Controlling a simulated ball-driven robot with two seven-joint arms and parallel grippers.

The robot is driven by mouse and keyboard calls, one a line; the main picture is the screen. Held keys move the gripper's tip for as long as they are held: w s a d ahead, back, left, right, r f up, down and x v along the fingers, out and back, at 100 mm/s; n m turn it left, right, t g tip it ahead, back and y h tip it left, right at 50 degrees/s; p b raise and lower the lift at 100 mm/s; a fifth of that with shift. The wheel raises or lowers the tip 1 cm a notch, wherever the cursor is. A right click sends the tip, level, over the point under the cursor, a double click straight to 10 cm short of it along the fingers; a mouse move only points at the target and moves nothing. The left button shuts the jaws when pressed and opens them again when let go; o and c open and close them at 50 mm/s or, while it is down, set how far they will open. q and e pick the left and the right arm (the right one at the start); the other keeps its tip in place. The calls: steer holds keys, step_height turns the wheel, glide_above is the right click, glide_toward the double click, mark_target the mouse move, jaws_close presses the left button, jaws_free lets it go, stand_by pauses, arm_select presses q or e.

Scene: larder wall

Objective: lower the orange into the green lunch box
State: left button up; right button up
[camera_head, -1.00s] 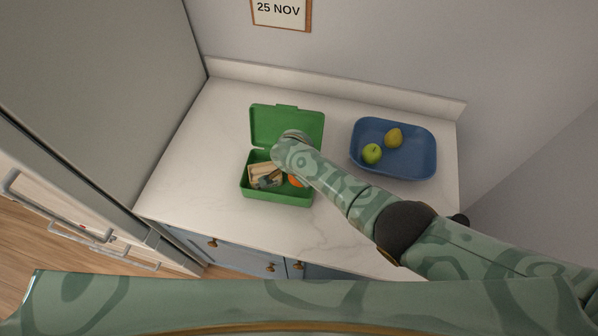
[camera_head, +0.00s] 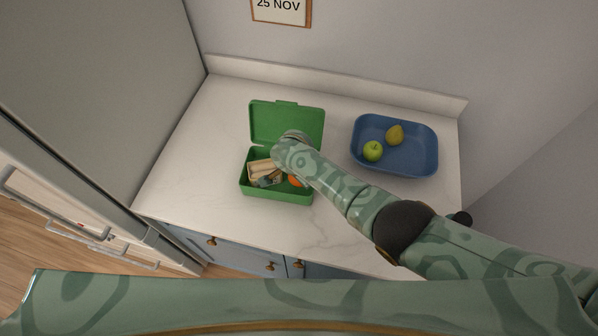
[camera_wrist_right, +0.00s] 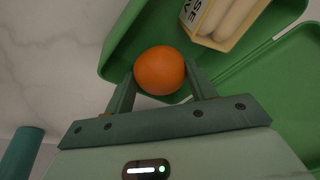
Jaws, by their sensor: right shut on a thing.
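The green lunch box (camera_head: 276,196) stands open on the counter with its lid raised at the back. The orange (camera_head: 295,182) shows in the right part of the box, partly hidden by my right arm. In the right wrist view the orange (camera_wrist_right: 160,70) sits between the two fingers of my right gripper (camera_wrist_right: 161,84), which is shut on it. The green box (camera_wrist_right: 118,58) lies around and behind the orange there. I cannot tell whether the orange touches the box floor. My left gripper is not in view.
A blue tray (camera_head: 418,165) to the right holds a green apple (camera_head: 373,151) and a pear (camera_head: 395,134). A tall grey cabinet (camera_head: 100,80) bounds the left. The counter's front is clear.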

steer(key=shift+f+b, duration=0.7)
steer(key=shift+f, duration=0.15)
stand_by(0.4)
steer(key=o, duration=1.1)
steer(key=shift+o, duration=0.2)
steer(key=shift+s, duration=0.1)
steer(key=shift+d, duration=0.1)
